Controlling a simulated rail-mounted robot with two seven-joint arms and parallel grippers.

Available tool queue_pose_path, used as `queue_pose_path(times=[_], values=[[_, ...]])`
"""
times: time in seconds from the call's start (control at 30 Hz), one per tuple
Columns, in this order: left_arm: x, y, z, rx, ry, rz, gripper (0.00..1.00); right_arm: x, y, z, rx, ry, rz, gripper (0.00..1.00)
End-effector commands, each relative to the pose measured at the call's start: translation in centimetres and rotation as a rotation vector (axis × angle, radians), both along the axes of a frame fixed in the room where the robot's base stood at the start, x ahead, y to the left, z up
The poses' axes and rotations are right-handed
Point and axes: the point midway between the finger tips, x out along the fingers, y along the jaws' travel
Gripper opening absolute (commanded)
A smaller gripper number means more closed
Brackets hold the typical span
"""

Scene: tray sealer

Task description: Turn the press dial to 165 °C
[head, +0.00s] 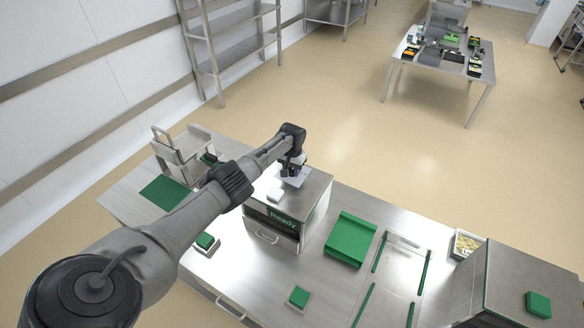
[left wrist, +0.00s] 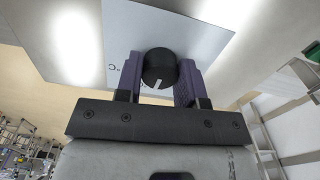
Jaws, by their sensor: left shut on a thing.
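The press dial (left wrist: 158,66) is a round black knob with a pale pointer line, on a light grey panel (left wrist: 200,38) with small dark marks, one like "°C". My left gripper (left wrist: 159,84) has its two purple fingers on either side of the dial and is shut on it. The pointer line runs toward the gripper, slightly tilted. In the head view, my left gripper (head: 292,172) is over the top of the steel press (head: 316,193), whose dark front display reads "Ready". The dial is hidden there. No temperature can be read. My right gripper is not in view.
A green folded piece (head: 350,239) and a small green-topped block (head: 299,297) are on the steel bench. A steel cabinet (head: 520,290) stands at the right. A steel frame (head: 180,150) stands behind my arm.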

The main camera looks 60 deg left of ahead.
Motion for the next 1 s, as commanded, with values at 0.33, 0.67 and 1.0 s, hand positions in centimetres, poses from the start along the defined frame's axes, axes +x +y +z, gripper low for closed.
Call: queue_pose_path(times=[0.33,0.67,1.0], values=[[0.06,0.02,0.09,0.0,-0.002,0.051,0.12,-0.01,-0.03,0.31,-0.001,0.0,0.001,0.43],[0.06,0.03,0.07,0.0,-0.002,0.051,0.12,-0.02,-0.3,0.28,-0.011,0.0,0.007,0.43],[0.03,0.03,0.04,0.001,-0.001,0.051,0.61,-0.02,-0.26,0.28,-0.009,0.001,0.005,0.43]])
